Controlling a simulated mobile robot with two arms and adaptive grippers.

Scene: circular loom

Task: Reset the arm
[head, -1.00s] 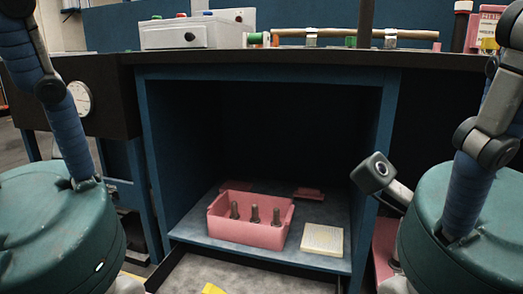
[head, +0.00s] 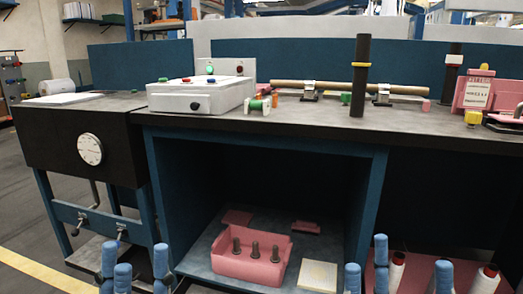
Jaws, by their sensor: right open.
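My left gripper (head: 136,268) shows at the bottom left of the head view as blue fingertips pointing up, spread apart with nothing between them. My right gripper (head: 408,268) shows at the bottom right in the same pose. Its blue fingertips are spread wider. Both are in front of the workbench (head: 290,118), apart from each other. The palms and most of both arms are below the picture edge.
A pink bin (head: 235,268) with upright pins and a cream block (head: 317,275) sit on the lower shelf. White spools (head: 484,281) stand near my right gripper. A control box (head: 200,97) and a wooden rod (head: 345,87) are on the bench. Floor is clear at left.

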